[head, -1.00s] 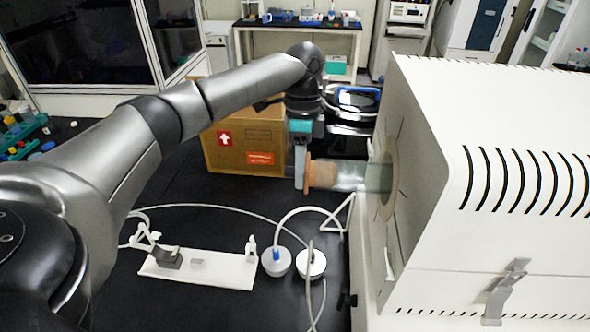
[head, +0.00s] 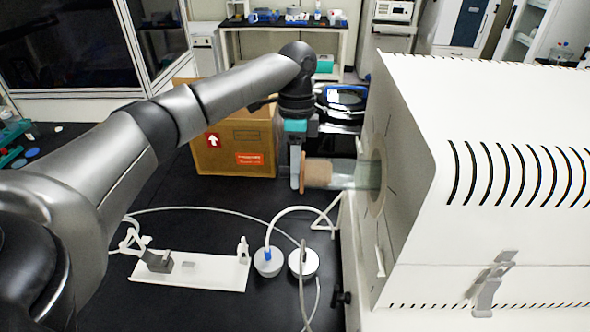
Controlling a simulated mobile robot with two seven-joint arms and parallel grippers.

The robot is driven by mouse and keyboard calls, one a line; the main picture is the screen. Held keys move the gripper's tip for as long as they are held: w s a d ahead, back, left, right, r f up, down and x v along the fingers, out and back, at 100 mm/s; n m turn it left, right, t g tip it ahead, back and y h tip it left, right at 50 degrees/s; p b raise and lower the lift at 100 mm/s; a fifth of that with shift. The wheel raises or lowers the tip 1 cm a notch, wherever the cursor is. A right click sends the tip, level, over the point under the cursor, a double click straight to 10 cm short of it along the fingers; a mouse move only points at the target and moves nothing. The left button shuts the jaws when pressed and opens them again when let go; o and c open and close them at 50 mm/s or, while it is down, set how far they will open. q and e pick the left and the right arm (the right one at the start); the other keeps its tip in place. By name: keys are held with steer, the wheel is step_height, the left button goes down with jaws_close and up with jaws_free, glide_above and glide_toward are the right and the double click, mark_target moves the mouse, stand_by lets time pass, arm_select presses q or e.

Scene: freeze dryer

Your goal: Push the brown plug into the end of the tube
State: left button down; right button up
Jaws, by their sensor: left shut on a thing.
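The brown plug (head: 317,174) sits at the left end of the clear tube (head: 346,174). Most of the plug appears to lie within the tube's end, and its wider brown rim shows at the left. The tube sticks out leftward from the round opening of the white machine (head: 520,200). My left gripper (head: 299,172) points down and is shut on the plug at its outer rim. How far the plug reaches into the tube is hard to tell through the glass. My right gripper is not in view.
A cardboard box (head: 235,150) stands behind my left gripper. A white stand plate (head: 205,272) and two round white fittings with hoses (head: 268,262) lie on the black table in front. The table left of the plate is mostly clear.

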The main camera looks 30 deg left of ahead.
arm_select(q)
steer(key=shift+d, duration=0.1)
steer(key=c, duration=0.6)
jaws_free()
steer(key=v, duration=0.7)
stand_by(0.8)
